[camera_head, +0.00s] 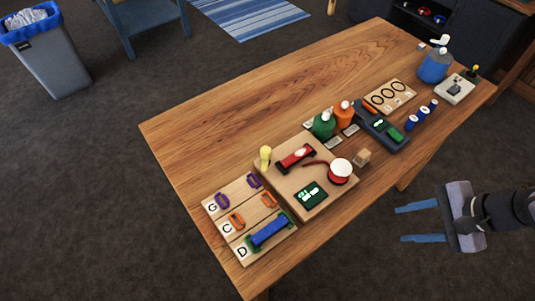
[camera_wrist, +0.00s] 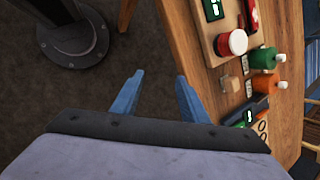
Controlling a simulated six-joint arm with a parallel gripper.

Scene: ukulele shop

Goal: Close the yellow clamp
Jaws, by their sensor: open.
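I cannot make out a clearly yellow clamp. A small yellow upright piece (camera_head: 265,155) stands at the back left corner of a wooden board (camera_head: 285,190); its shape is too small to tell if it is a clamp. Left of it, a lettered board (camera_head: 217,218) holds purple (camera_head: 222,201) and orange (camera_head: 236,221) clamp-like pieces and a blue and green one (camera_head: 268,231). My gripper (camera_head: 398,224) is open and empty, off the table's front edge at the right. Its blue fingers also show in the wrist view (camera_wrist: 160,76), with floor between them.
On the board are a red and white round item (camera_head: 341,171) and a green display (camera_head: 310,195). A wooden cube (camera_head: 362,157), green bottle (camera_head: 323,126), orange bottle (camera_head: 343,115) and blue jug (camera_head: 434,68) stand rightward. The table's back left (camera_head: 210,115) is clear.

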